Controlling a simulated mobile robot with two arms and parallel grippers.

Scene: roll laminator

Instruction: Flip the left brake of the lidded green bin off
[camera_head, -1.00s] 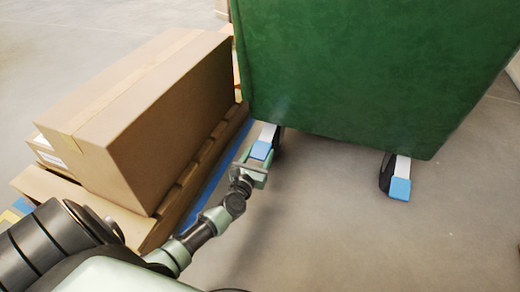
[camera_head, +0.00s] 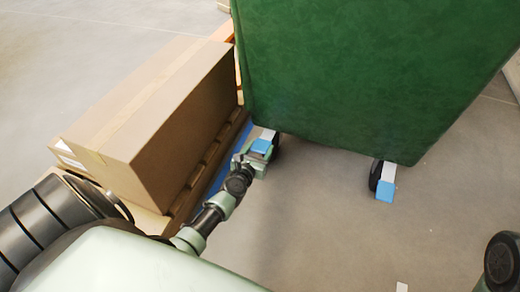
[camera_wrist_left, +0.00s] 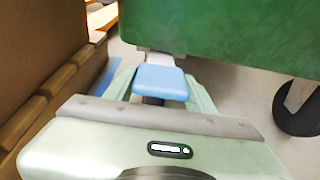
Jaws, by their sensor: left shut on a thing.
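The green bin (camera_head: 360,70) fills the upper right of the head view; its lid is out of frame. Its left brake is a blue pedal (camera_head: 262,145) on a pale bracket at the lower left caster. My left gripper (camera_head: 254,153) is at this pedal, shut on it. In the left wrist view the blue pedal (camera_wrist_left: 160,82) sits between the pale green fingers, under the edge of the bin (camera_wrist_left: 220,35). The fingertips are partly hidden there. The right brake's blue pedal (camera_head: 385,191) hangs at the other caster, untouched. My right gripper is not in view.
A large cardboard box (camera_head: 150,120) stands on a wooden pallet (camera_head: 205,170) close to the left of my left arm. A blue floor strip (camera_head: 222,175) runs beside the pallet. The grey floor (camera_head: 330,230) in front of the bin is open.

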